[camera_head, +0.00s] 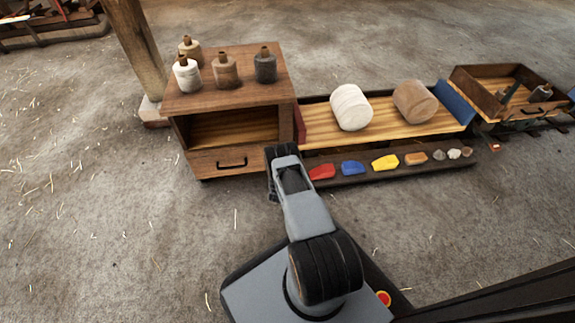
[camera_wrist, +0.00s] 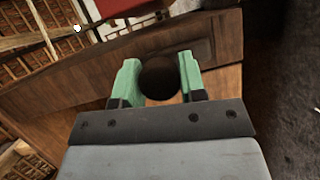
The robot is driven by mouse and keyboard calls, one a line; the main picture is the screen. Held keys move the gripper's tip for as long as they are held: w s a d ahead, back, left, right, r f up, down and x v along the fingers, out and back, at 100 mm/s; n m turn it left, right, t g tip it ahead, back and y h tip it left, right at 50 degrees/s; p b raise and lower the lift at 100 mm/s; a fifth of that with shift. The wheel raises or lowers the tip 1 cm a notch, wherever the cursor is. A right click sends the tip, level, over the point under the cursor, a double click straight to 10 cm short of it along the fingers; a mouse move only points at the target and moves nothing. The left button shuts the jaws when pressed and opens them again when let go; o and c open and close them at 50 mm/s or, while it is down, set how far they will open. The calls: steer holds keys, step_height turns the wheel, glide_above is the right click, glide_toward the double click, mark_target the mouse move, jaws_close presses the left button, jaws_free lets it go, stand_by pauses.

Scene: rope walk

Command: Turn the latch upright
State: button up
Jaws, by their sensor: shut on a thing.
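In the wrist view my gripper (camera_wrist: 157,64) has its two green fingers on either side of a dark round piece (camera_wrist: 159,80), set against a brown wooden panel (camera_wrist: 60,85). I take this piece to be the latch. The fingers are shut on it. It looks round and dark from here, so its tilt cannot be told. In the head view my own arm covers the gripper and the latch, at the right front corner of the wooden cabinet (camera_head: 175,104).
Several bottles (camera_head: 226,70) stand on the cabinet top, above an open shelf and a drawer (camera_head: 205,164). To the right, a wooden bed holds a white roll (camera_head: 350,107) and a tan roll (camera_head: 415,102). Coloured pieces (camera_head: 385,161) line its front ledge. A wooden post (camera_head: 137,45) stands behind.

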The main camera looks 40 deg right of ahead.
steer(key=shift+a, duration=0.1)
steer(key=o, duration=0.9)
steer(key=shift+p+v, duration=2.75)
steer(key=shift+v, duration=4.1)
